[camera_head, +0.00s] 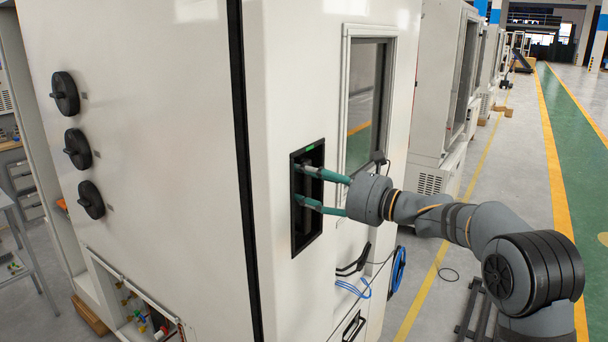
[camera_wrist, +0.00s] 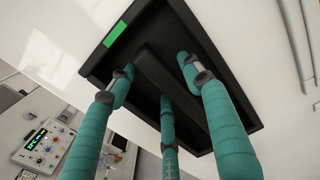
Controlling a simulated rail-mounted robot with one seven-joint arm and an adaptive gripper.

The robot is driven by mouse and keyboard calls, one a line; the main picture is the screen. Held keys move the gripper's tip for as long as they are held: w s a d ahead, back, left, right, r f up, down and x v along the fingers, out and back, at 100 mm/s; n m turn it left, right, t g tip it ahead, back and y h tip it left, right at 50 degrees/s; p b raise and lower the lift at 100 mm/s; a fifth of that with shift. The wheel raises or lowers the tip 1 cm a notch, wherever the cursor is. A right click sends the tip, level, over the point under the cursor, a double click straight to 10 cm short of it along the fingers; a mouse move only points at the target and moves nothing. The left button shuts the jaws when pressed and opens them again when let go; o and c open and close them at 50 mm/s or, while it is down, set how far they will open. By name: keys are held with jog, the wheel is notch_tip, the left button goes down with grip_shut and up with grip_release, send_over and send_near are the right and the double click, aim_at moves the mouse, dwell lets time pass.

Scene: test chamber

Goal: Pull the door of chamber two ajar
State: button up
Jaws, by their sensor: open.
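The large white chamber (camera_head: 140,130) fills the left and middle of the head view; no number is readable on it. Its door (camera_head: 285,90) has a window (camera_head: 365,90) and a black recessed handle (camera_head: 307,240) with a green mark at its top. A dark vertical seam runs between door and chamber body; I see no wide gap. My gripper (camera_head: 299,184) has teal fingers reaching into the recess. In the wrist view, the open fingers (camera_wrist: 157,76) lie on both sides of the dark handle bar (camera_wrist: 180,92). I cannot tell whether they touch it.
Three black knobs (camera_head: 77,148) are on the chamber's side. Blue hoses (camera_head: 398,270) hang below the window. Another white chamber (camera_head: 437,90) stands behind. Open floor (camera_head: 500,180) lies to the right. A control panel (camera_wrist: 45,145) shows in the wrist view.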

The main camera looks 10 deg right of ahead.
jog(key=shift+w+a, duration=0.1)
jog(key=shift+w, duration=0.1)
jog(key=shift+c, duration=0.6)
jog(key=c, duration=1.1)
grip_shut()
